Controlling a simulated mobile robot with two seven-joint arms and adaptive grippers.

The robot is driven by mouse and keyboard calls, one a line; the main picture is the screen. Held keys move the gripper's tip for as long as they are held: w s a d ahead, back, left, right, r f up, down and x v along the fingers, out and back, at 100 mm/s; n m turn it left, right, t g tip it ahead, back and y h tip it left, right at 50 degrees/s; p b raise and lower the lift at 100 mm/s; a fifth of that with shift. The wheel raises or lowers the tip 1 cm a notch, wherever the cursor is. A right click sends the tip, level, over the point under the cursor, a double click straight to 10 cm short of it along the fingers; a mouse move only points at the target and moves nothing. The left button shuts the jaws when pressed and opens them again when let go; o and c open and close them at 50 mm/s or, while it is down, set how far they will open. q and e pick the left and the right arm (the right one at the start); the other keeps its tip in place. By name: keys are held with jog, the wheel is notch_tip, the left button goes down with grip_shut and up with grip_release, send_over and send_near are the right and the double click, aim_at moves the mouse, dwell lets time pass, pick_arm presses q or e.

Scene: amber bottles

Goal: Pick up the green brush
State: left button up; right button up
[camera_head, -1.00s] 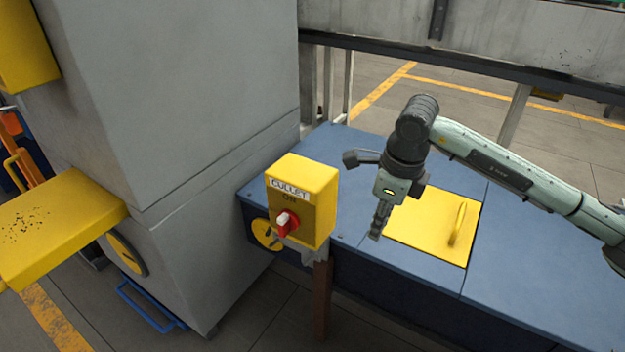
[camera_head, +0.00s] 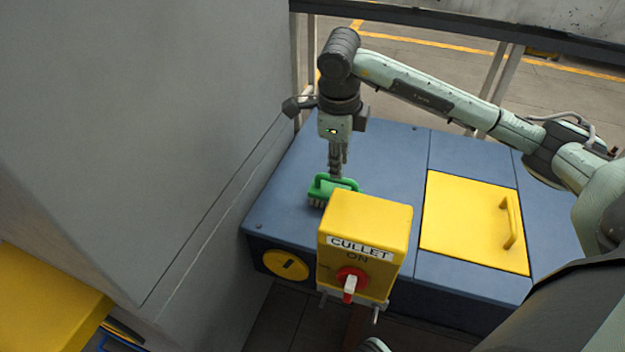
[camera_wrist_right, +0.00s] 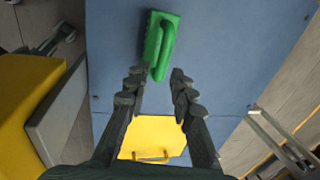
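The green brush (camera_head: 328,189) lies on the blue cabinet top, partly hidden behind the yellow switch box. Its green handle and pale bristles show. In the right wrist view the brush (camera_wrist_right: 160,44) lies just beyond the fingertips, slightly left of the middle between them. My right gripper (camera_head: 338,170) points down close above the brush in the head view. The right wrist view shows its two fingers (camera_wrist_right: 156,86) spread apart with nothing between them. My left gripper is in neither view.
The yellow switch box (camera_head: 370,222) marked CULLET, with a red knob, stands in front of the brush. A yellow hatch with a handle (camera_head: 470,215) is set in the blue cabinet top (camera_head: 400,150) at right. A tall grey housing (camera_head: 140,120) rises at left.

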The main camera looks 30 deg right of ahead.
aim_at(338, 180)
jog(key=f, duration=0.2)
jog(key=shift+w+d+f, duration=0.2)
jog(key=shift+d+f, duration=0.05)
jog(key=shift+f, duration=0.15)
jog(key=f, duration=0.3)
jog(key=w+f, duration=0.1)
jog(key=shift+d+f, duration=0.35)
jog(key=shift+d, duration=0.05)
grip_shut()
